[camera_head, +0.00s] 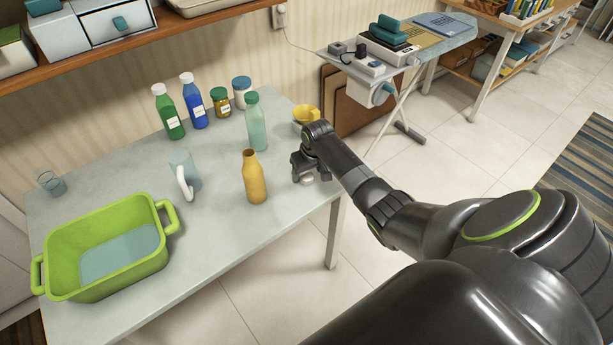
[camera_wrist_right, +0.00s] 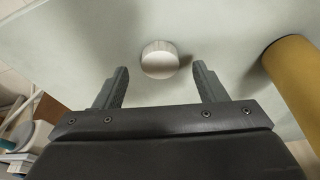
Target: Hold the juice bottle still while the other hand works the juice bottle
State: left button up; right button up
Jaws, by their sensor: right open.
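The orange juice bottle (camera_head: 255,180) stands upright on the table, right of its middle. No separate cap shows on its top. In the right wrist view its orange side (camera_wrist_right: 298,78) shows at the right edge, outside my fingers. My right gripper (camera_head: 302,172) is over the table, right of the bottle and apart from it. In the wrist view its two fingers (camera_wrist_right: 163,88) are spread with nothing between them. A small pale round cap-like piece (camera_wrist_right: 160,60) lies on the table just beyond the fingertips. My left gripper is out of view.
A green tub (camera_head: 105,285) fills the front left of the table (camera_head: 215,240). A clear pitcher (camera_head: 183,180) stands left of the bottle.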

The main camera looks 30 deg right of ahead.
aim_at(307, 177)
jog(key=shift+x, duration=1.05)
jog(key=c, duration=1.1)
jog(key=shift+o, duration=0.2)
jog(key=shift+r, duration=0.1)
notch_tip(307, 177, up, 10)
jog(key=shift+b, duration=0.35)
